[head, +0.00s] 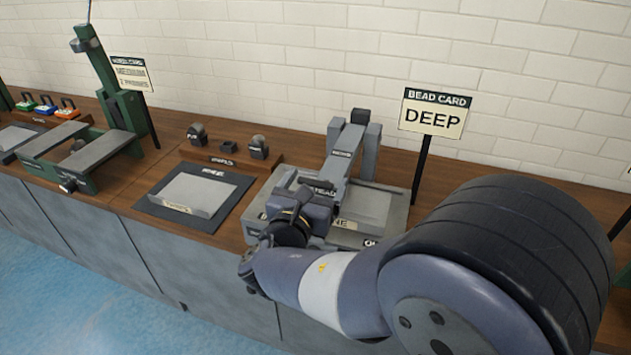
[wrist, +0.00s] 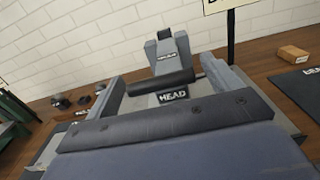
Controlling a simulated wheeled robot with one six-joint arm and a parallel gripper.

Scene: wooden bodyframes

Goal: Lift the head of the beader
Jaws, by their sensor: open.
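The beader has a grey base (head: 375,205) and a grey raised post with a sloping arm (head: 341,160) on the bench. In the wrist view, a black cylindrical handle (wrist: 160,81) lies crosswise above a label reading HEAD (wrist: 174,95), in front of the grey post (wrist: 168,50). My gripper (wrist: 162,70) is open, its two fingers reaching forward on either side of the handle. The handle lies between them; contact cannot be told. In the head view my gripper (head: 298,200) is over the front of the beader and hides part of it.
A card (head: 433,118) reading BEAD CARD, DEEP stands behind the beader. A dark mat with a grey plate (head: 188,193) lies to its left, with small dark items behind. A green machine (head: 121,107) stands further left. A wooden block (wrist: 293,53) is at the right.

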